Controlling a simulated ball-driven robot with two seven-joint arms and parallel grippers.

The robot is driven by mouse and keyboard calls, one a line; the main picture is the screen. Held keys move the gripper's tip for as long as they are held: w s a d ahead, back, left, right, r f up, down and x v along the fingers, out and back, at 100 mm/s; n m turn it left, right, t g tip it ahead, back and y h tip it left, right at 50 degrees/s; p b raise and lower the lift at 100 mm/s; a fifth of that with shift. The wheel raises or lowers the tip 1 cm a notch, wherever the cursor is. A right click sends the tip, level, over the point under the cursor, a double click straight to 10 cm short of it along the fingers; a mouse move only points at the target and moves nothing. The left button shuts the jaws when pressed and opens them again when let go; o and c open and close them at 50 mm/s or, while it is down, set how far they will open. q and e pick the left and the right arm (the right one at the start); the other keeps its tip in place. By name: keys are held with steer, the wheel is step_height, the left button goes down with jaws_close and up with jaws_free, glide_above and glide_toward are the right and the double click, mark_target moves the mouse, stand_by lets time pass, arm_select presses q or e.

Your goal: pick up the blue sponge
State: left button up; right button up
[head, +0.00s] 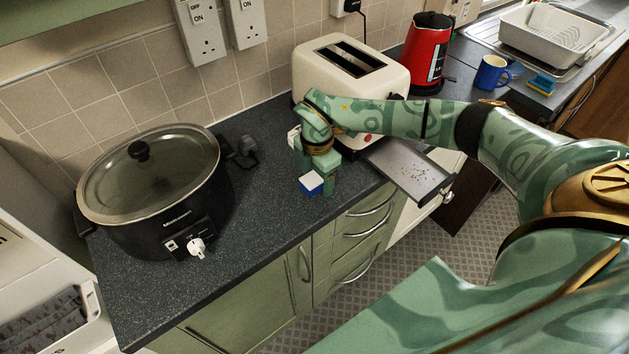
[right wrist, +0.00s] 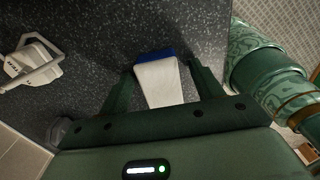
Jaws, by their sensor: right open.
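A small block with a blue layer and a white layer, which looks like the blue sponge (head: 311,183), is on the dark worktop near its front edge. My right gripper (head: 317,180) points down at it and partly hides it. In the right wrist view the sponge (right wrist: 160,80) lies between the two open fingers of the right gripper (right wrist: 160,68), with a narrow gap showing on each side. My left gripper is not in view.
A slow cooker (head: 150,185) stands left, a cream toaster (head: 350,75) behind my right gripper. A crumb-strewn tray (head: 410,169) juts past the worktop edge. A red kettle (head: 429,52), blue mug (head: 491,73) and blue-yellow block (head: 541,83) are farther right. Worktop (head: 260,215) left of the sponge is clear.

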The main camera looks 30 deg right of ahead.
mark_target(317, 176)
steer(key=c, duration=1)
steer(key=shift+c, duration=0.2)
steer(key=shift+r, duration=0.1)
steer(key=shift+r, duration=0.45)
step_height(317, 176, up, 3)
steer(key=shift+s+f+p, duration=0.1)
steer(key=shift+p, duration=0.3)
steer(key=s+r, duration=0.4)
steer(key=s, duration=0.3)
steer(key=s+d+r+p, duration=0.1)
steer(key=s+r, duration=0.4)
steer(key=s, duration=0.1)
steer(key=shift+s+d, duration=0.25)
steer(key=shift+s, duration=0.15)
steer(key=shift+o, duration=0.3)
steer(key=shift+r, duration=0.1)
